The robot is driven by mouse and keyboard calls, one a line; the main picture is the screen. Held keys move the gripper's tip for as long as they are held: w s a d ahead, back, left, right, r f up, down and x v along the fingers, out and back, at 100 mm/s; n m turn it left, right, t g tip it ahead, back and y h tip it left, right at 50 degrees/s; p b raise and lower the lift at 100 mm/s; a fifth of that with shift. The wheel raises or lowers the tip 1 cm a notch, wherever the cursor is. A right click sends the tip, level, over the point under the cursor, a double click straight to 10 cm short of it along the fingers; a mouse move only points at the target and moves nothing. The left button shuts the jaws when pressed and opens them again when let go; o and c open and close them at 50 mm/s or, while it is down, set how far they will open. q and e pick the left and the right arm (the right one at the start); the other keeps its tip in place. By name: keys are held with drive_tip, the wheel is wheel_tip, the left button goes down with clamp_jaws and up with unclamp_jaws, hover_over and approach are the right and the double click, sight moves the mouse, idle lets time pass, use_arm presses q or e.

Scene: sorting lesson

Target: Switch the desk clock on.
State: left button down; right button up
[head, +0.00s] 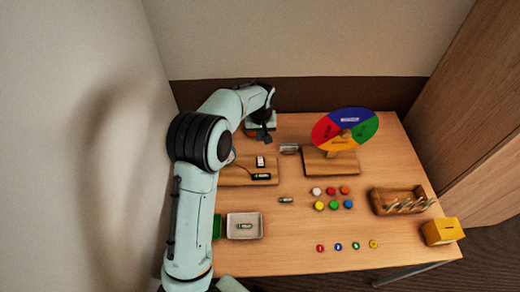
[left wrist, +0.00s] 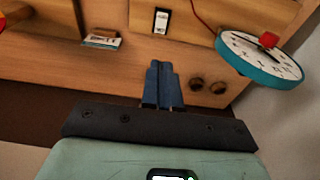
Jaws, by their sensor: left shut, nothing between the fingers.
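The desk clock (left wrist: 262,58) has a white face, a blue-green rim and a red knob on its front; it shows at the right of the left wrist view. In the head view my arm hides it. A small white switch (left wrist: 161,20) with a dark part sits on a wooden board (head: 234,179); it also shows in the head view (head: 260,161). I cannot tell its position. A red wire runs between the board and the clock side. My left gripper (head: 265,138) is shut and empty, pointing down behind the board, apart from the switch. My right gripper is out of view.
A black battery holder (head: 261,177) lies on the board's front. Right of it stand a small card holder (head: 289,148) and a coloured wheel (head: 326,127) on a wooden base. Coloured buttons, a grey tray (head: 231,234), a wooden rack (head: 377,202) and a yellow box (head: 442,231) occupy the table.

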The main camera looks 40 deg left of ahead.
sight(260, 157)
use_arm(q)
drive_tip(key=f, duration=0.4)
drive_tip(key=w+a+f, duration=0.1)
drive_tip(key=f, duration=0.8)
drive_tip(key=shift+w+a+f, duration=0.15)
drive_tip(key=shift+w+f, duration=0.15)
drive_tip(key=shift+f, duration=0.1)
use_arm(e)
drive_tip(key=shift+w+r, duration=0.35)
use_arm(q)
drive_tip(key=shift+f, duration=0.5)
drive_tip(key=shift+a+r, duration=0.1)
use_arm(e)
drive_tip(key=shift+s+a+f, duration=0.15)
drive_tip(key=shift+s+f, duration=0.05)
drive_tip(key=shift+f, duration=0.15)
use_arm(q)
drive_tip(key=shift+s, duration=0.1)
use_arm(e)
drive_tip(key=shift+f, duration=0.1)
